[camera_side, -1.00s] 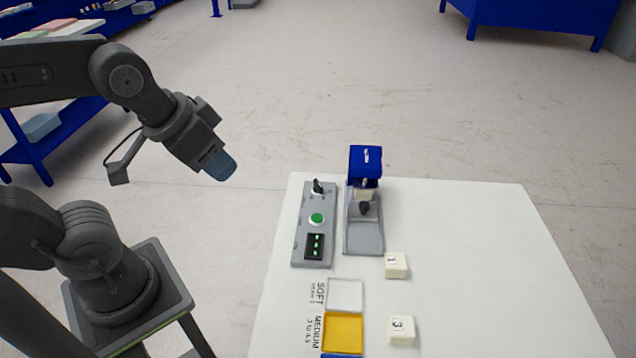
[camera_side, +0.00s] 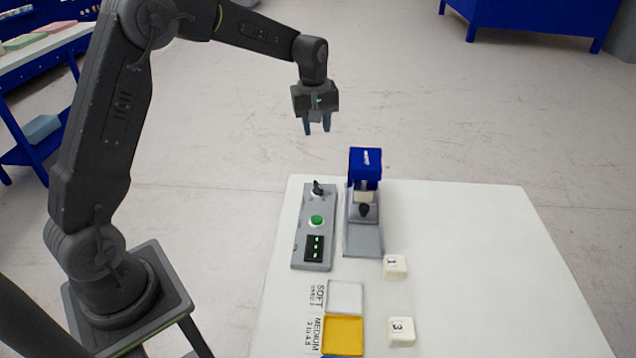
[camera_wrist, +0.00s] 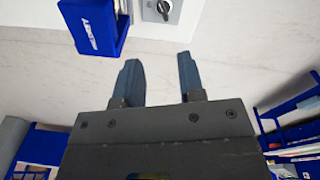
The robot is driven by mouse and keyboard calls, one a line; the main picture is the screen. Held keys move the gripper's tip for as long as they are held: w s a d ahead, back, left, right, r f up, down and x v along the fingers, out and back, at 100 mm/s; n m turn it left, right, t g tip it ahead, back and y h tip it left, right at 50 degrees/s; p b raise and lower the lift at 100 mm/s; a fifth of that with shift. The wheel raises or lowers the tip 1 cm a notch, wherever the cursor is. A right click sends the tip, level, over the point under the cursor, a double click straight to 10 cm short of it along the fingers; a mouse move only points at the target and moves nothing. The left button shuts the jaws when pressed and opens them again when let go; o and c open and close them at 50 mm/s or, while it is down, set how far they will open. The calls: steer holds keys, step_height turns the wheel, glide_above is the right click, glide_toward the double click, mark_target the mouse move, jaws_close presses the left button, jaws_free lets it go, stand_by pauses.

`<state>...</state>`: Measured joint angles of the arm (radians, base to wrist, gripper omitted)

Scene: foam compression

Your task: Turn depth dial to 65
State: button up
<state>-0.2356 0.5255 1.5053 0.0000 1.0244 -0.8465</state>
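The depth dial (camera_side: 318,188) is a small black knob at the far end of the grey control panel (camera_side: 300,250). A green button and a dark display with green marks sit below it on the panel. In the wrist view the dial (camera_wrist: 164,9) shows at the top edge, partly cut off. My gripper (camera_side: 317,128) hangs in the air above and beyond the dial, fingers pointing down. Its two blue fingers are apart with nothing between them; in the wrist view the gripper (camera_wrist: 160,75) shows the same gap. The dial's number scale is too small to read.
The blue-topped press (camera_side: 365,168) stands just right of the panel and also shows in the wrist view (camera_wrist: 95,25). Foam blocks marked 1 (camera_side: 396,267) and 3 (camera_side: 401,332) lie nearer. White (camera_side: 345,296) and yellow (camera_side: 343,336) trays lie front left. The table's right side is clear.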

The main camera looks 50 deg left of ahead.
mark_target(318, 184)
steer(key=w+a+f+n, duration=0.1)
steer(key=f, duration=0.6)
steer(key=w+a+f, duration=0.1)
steer(key=f, duration=0.6)
steer(key=w+a+f+n+g, duration=0.1)
steer(key=f, duration=0.6)
steer(key=shift+w+a+f+n, duration=0.25)
steer(key=shift+a+n, duration=0.05)
jaws_close()
